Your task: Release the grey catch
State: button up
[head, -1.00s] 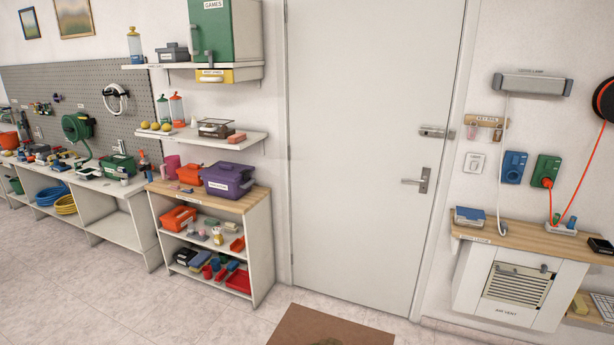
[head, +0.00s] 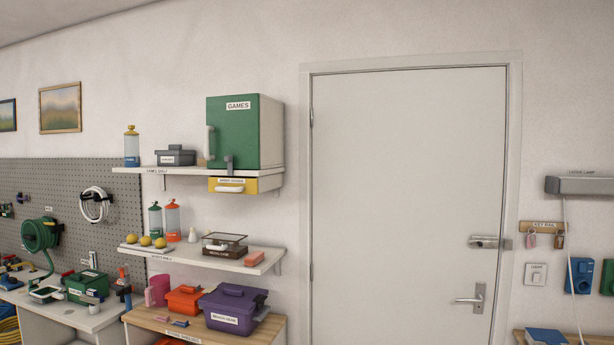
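A small grey catch (head: 229,164) sits at the lower edge of the green door of the GAMES cabinet (head: 238,133). It stands upright and overlaps the shelf edge just above the yellow drawer (head: 243,184). The green door looks shut and has a pale vertical handle (head: 210,142) on its left side. A second grey metal latch (head: 484,242) is on the white door's right edge, above the lever handle (head: 472,299). I cannot tell whether either is fastened. My gripper is not in view.
The upper shelf (head: 150,170) also holds a blue-based jar (head: 131,146) and a grey box (head: 175,155). A lower shelf (head: 245,262) carries bottles and lemons. Below, a wooden-topped unit (head: 200,333) holds orange and purple bins. The white door (head: 405,180) stands shut.

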aim_at(228, 159)
jog(key=j+u, duration=0.35)
jog(key=j, duration=0.75)
jog(key=i+j, duration=0.2)
jog(key=i, duration=0.3)
jog(key=i+j, duration=0.25)
jog(key=i, duration=0.25)
jog(key=i+j+u, duration=0.1)
jog(key=i, duration=0.4)
jog(key=i+j, duration=0.3)
jog(key=i, duration=0.25)
